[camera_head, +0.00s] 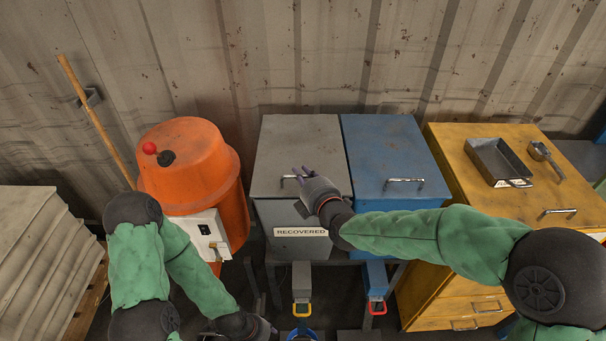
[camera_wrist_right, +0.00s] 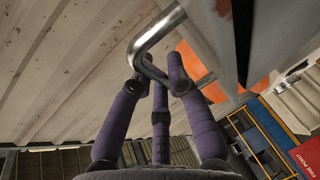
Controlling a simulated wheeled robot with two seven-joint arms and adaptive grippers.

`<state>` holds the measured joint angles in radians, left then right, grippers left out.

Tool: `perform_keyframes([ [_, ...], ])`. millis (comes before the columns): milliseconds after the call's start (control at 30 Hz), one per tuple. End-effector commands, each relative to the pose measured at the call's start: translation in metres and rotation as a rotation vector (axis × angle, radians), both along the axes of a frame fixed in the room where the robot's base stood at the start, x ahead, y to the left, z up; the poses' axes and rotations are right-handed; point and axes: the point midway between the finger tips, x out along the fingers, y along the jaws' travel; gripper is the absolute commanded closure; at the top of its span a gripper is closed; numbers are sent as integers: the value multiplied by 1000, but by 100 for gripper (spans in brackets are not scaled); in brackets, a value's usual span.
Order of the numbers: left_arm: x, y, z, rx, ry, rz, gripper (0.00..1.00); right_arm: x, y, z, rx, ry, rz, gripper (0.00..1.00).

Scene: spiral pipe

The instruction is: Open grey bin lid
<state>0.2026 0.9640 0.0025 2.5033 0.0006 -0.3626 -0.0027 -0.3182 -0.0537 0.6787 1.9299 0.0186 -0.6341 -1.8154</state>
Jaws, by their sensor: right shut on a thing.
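The grey bin has a flat grey lid (camera_head: 300,140), which looks closed, level with the blue lid beside it. A label reading "RECOVERED" (camera_head: 301,232) is on the bin's front. My right gripper (camera_head: 301,174) is at the lid's front edge, shut on the metal handle (camera_head: 285,179). In the right wrist view, the purple fingers of my right gripper (camera_wrist_right: 157,82) close around the bent metal handle (camera_wrist_right: 150,45). My left gripper (camera_head: 262,332) is low at the bottom edge, and its fingers are not clear.
A blue bin (camera_head: 385,150) stands directly right of the grey one. A yellow cabinet (camera_head: 450,150) with a metal tray (camera_head: 498,160) and a scoop (camera_head: 543,155) is further right. An orange machine (camera_head: 190,165) stands left, and a corrugated wall (camera_head: 300,55) is behind.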

Motion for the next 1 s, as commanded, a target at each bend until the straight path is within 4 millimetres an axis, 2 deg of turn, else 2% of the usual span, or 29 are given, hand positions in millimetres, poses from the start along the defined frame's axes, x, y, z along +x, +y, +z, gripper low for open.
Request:
perform_keyframes([
  [33, 0, 0, 12, 0, 0, 0, 60, 4, -1, 17, 3, -2, -5, 100],
  [100, 0, 0, 24, 0, 0, 0, 60, 6, -2, 26, 4, 15, -5, 100],
  [1000, 0, 0, 173, 0, 0, 0, 60, 40, -2, 120, 4, 286, -6, 100],
])
